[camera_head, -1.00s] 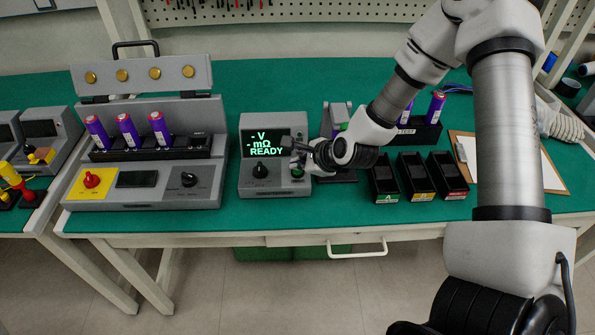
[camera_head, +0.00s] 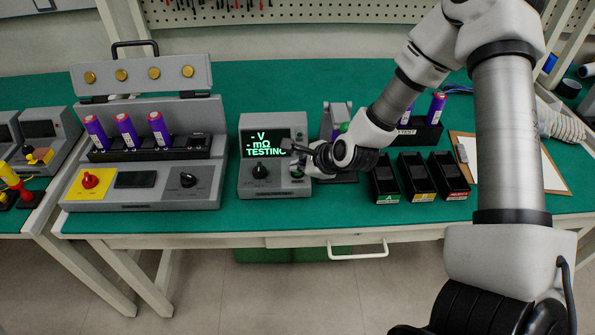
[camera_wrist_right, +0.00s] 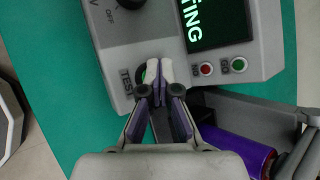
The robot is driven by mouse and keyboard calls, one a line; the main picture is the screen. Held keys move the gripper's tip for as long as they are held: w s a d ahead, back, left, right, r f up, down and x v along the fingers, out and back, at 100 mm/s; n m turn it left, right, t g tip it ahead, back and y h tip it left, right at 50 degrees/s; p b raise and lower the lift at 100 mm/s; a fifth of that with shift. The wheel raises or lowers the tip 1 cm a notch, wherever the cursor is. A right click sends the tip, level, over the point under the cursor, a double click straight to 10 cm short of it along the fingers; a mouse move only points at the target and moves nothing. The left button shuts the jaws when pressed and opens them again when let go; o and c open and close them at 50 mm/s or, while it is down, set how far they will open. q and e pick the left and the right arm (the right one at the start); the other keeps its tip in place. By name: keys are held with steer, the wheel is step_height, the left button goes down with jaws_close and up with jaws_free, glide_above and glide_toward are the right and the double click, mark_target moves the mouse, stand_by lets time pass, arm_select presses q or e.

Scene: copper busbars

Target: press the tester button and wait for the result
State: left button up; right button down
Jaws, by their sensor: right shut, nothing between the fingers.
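The grey tester (camera_head: 252,187) stands in the middle of the bench. Its screen (camera_head: 265,142) shows "- V", "- mΩ" and "TESTING" in green. My right gripper (camera_head: 296,172) is shut and empty, with its fingertips at the tester's front right. In the right wrist view, the shut fingertips (camera_wrist_right: 153,72) are over the TEST button (camera_wrist_right: 140,77). I cannot tell how far the button is pressed in. The left gripper is not in view.
A fixture (camera_head: 336,108) with a purple cell stands close right of the tester. Several black bins (camera_head: 416,178) lie further right, before a cell rack (camera_head: 428,133). A charger-like unit (camera_head: 205,192) with purple cells stands left. Green bench is clear in front.

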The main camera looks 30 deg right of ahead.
stand_by(0.3)
steer(key=shift+r+p, duration=0.6)
steer(key=shift+r, duration=0.25)
step_height(320, 180, up, 5)
steer(key=p, duration=0.4)
steer(key=shift+f, duration=0.1)
stand_by(0.5)
